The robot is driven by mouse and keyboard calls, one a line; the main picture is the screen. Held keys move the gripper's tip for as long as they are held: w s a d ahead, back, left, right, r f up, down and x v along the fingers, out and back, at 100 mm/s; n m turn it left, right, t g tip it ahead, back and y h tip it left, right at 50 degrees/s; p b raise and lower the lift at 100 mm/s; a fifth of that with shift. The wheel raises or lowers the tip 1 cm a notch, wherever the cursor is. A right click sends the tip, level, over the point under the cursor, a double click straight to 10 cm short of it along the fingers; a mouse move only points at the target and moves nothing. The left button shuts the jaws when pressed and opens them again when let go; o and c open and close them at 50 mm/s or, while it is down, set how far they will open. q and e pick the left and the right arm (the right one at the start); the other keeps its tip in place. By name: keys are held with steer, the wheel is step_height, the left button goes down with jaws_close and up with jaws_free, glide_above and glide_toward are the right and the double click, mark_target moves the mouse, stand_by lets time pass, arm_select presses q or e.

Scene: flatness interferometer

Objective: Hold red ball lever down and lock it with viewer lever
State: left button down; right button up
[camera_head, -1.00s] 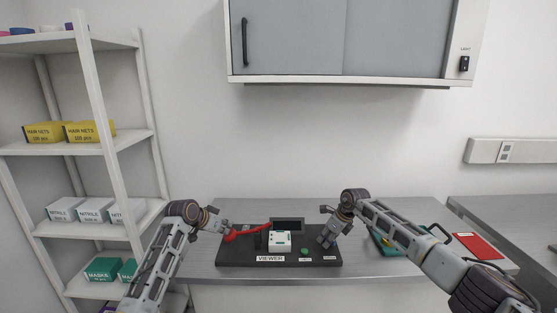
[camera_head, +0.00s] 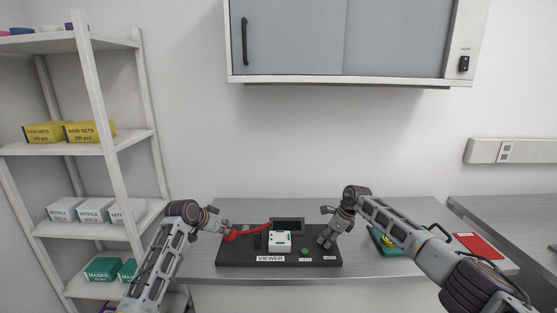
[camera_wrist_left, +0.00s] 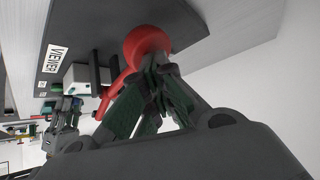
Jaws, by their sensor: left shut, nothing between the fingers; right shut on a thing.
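The red ball lever (camera_head: 255,230) runs left from the small screen to its ball at the left end of the black viewer base (camera_head: 225,258). In the left wrist view the red ball (camera_wrist_left: 147,40) is just beyond the fingertips. My left gripper (camera_head: 228,229) is shut and empty, its tips against or very near the ball; contact is not clear. My right gripper (camera_head: 322,243) is shut on a small part at the base's right end, likely the viewer lever, which its fingers hide. My right gripper also shows in the left wrist view (camera_wrist_left: 66,114).
A white box-shaped unit (camera_head: 280,242) stands mid-base, before a dark screen (camera_head: 288,224). A green button (camera_head: 305,251) is at the front right. A green tray (camera_head: 378,247) and red pad (camera_head: 478,246) lie right. Shelving (camera_head: 100,150) stands left.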

steer(key=shift+n+g, duration=0.4)
steer(key=shift+n, duration=0.6)
steer(key=o, duration=0.5)
steer(key=shift+o, duration=0.2)
steer(key=shift+r, duration=0.1)
steer(key=shift+r, duration=2.65)
jaws_close()
